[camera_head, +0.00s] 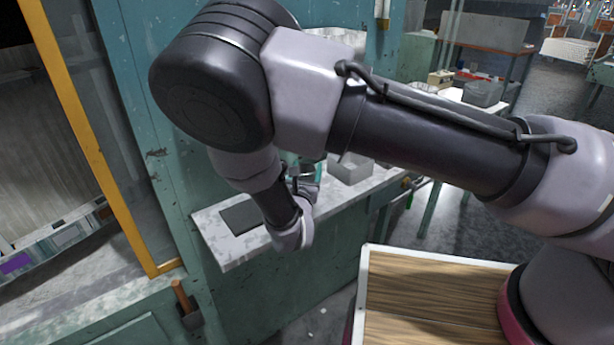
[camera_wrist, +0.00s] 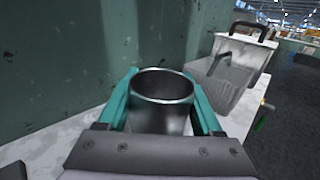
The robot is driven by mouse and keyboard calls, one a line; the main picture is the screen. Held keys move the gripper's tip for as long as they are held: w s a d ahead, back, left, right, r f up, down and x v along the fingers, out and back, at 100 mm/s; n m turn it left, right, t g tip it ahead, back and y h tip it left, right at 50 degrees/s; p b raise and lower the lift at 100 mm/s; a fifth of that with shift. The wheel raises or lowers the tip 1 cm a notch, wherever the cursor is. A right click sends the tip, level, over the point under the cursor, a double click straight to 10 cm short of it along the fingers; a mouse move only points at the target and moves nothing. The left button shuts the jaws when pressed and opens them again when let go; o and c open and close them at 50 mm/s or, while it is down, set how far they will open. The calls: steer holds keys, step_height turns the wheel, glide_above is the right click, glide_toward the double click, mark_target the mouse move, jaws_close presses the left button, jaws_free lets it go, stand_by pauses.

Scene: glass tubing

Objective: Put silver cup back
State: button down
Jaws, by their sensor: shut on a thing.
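The silver cup (camera_wrist: 160,88) is upright between the teal fingers of my gripper (camera_wrist: 162,100) in the wrist view. The fingers are shut on its two sides, and its open rim faces up. Behind my arm in the head view, my gripper (camera_head: 308,183) is over the white shelf (camera_head: 232,252), and the cup is mostly hidden there. I cannot tell whether the cup's base touches the shelf.
A dark flat pad (camera_head: 241,216) lies on the shelf's left part. A grey bin (camera_head: 350,168) stands on the shelf to the right; the wrist view shows a grey basket (camera_wrist: 228,80) there. A teal wall (camera_wrist: 60,60) is close behind. A wood-topped surface (camera_head: 430,300) is in front.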

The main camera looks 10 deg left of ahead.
steer(key=shift+f, duration=1.05)
steer(key=shift+c, duration=0.2)
jaws_free()
steer(key=shift+f, duration=0.15)
